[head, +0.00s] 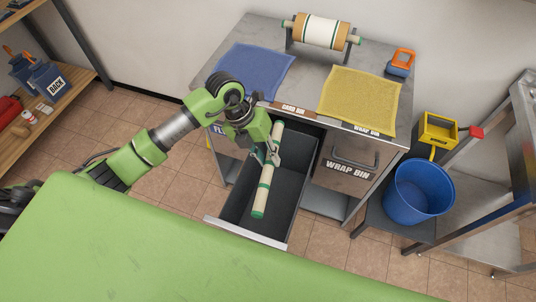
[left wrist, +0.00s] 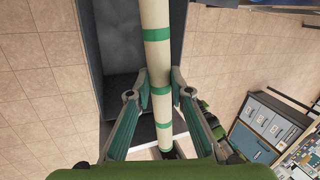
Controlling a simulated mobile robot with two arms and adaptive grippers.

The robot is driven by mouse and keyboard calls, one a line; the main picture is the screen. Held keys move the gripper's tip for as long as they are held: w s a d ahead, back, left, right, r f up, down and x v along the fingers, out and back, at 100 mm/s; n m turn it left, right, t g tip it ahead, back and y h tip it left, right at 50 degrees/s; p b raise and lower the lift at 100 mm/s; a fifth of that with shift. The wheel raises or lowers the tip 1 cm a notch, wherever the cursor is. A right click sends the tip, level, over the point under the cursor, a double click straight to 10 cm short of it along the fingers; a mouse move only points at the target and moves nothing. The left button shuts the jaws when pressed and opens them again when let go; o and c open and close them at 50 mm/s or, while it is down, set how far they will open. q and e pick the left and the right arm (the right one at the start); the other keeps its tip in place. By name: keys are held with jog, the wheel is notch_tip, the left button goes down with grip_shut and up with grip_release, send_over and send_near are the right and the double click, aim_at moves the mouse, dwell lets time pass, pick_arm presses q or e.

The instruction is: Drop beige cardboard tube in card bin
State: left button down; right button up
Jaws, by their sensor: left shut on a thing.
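The beige cardboard tube (head: 266,188) has green bands. It is held lengthwise over the open card bin (head: 246,234), a dark drawer pulled out below the counter's "CARD BIN" label. My left gripper (head: 271,154) is shut on the tube near its upper half in the head view. In the left wrist view the tube (left wrist: 157,62) runs between the two fingers (left wrist: 157,92), with the dark drawer (left wrist: 112,40) behind it. The exact gap between tube and drawer floor is hard to tell. My right gripper is not in view.
The counter holds a blue mat (head: 254,70), a yellow mat (head: 360,98) and a paper roll on a stand (head: 321,32). A closed wrap bin drawer (head: 348,165) is right of the open one. A blue bucket (head: 418,192) stands farther right. A wooden shelf (head: 72,83) is at the left.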

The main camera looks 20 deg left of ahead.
pick_arm(q)
notch_tip(320, 180, down, 17)
jog(key=b, duration=1.2)
jog(key=shift+f, duration=0.1)
jog(key=c, duration=1.8)
grip_release()
jog(key=shift+o, duration=0.2)
jog(key=v, duration=1.2)
